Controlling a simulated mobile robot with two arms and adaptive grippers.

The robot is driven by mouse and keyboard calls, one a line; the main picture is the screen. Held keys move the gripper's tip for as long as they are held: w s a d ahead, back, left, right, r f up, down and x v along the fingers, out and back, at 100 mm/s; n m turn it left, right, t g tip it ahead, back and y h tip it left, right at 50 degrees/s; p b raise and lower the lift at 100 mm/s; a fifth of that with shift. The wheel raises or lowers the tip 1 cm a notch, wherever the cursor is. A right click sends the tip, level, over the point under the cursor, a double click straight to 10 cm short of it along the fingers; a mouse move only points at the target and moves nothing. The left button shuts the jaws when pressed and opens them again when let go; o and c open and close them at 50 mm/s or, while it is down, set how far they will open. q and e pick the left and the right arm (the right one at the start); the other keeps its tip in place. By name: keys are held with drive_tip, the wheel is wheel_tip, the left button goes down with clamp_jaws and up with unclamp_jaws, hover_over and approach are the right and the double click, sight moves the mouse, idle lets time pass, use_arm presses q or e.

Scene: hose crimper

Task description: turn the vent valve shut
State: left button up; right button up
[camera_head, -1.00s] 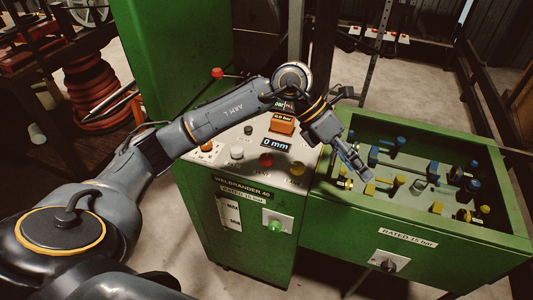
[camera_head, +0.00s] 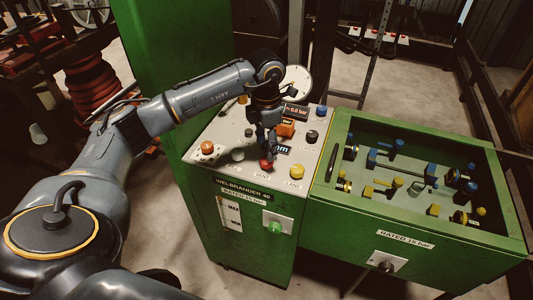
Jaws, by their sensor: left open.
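A red knob (camera_head: 266,165) sits on the sloping panel (camera_head: 222,158) of the green machine, with small lettering below it that seems to read VENT. A yellow knob (camera_head: 297,172) is just to its right. My left gripper (camera_head: 271,152) points down over the panel, directly behind and above the red knob. Its fingers are open and hold nothing visible. They look very close to the knob, but I cannot tell whether they touch it. My right gripper is not in view.
An orange block (camera_head: 286,130), a black knob (camera_head: 312,136), a blue knob (camera_head: 321,111) and an orange knob (camera_head: 207,147) stand on the panel. A green knob (camera_head: 275,227) is on the front. A green open-topped bin (camera_head: 408,216) with several fittings stands at right.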

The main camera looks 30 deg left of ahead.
sight(266, 159)
use_arm(q)
drive_tip(key=shift+f+p, duration=0.45)
drive_tip(key=shift+f, duration=2.2)
drive_tip(key=c, duration=1.2)
